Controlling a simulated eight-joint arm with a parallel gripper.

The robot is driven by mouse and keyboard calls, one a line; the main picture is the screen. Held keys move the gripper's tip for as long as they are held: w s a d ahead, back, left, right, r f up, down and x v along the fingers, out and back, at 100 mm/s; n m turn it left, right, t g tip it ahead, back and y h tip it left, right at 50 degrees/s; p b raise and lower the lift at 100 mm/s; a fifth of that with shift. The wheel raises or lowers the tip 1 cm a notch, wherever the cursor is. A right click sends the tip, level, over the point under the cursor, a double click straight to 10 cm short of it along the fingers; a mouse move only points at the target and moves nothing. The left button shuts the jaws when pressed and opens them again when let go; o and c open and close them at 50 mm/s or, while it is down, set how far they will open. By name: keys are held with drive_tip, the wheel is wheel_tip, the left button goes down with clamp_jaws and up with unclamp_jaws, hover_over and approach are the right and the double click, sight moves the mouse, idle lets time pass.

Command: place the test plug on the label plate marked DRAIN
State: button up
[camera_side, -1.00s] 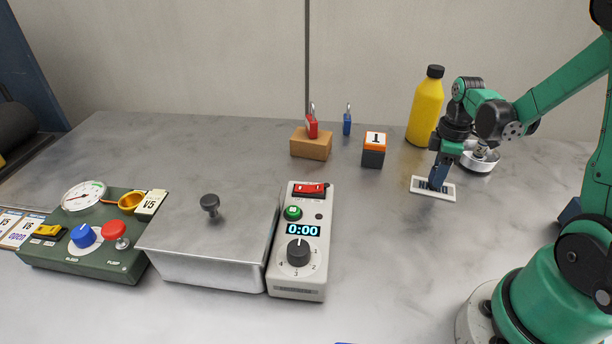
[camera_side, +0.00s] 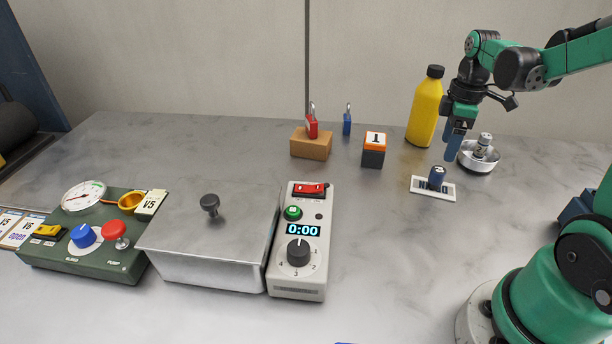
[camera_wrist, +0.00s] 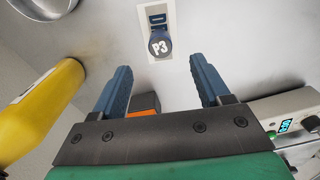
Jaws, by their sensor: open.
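A small dark blue plug (camera_side: 437,174) stands upright on the white label plate (camera_side: 418,188), which reads DRAIN upside down in the side view. In the wrist view the plug's round top (camera_wrist: 160,46) is marked P3, and it covers part of the plate (camera_wrist: 154,7). My gripper (camera_side: 453,152) is open and empty, above and slightly right of the plug, clear of it. In the wrist view its two blue fingers (camera_wrist: 158,85) are spread wide, with the plug beyond their tips.
A silver dish (camera_side: 488,166) holding a small light-coloured plug stands right of the plate. A yellow bottle (camera_side: 425,110) stands behind.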

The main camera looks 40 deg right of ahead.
sight(440, 170)
wheel_tip(440, 170, up, 4)
drive_tip(key=r, duration=0.1)
drive_tip(key=w+a+m+t, duration=0.1)
drive_tip(key=a+m+t, duration=0.5)
drive_tip(key=a, duration=1.2)
drive_tip(key=shift+w+f+m+t, duration=0.2)
drive_tip(key=shift+f+m+t, duration=0.2)
drive_tip(key=shift+t, duration=0.2)
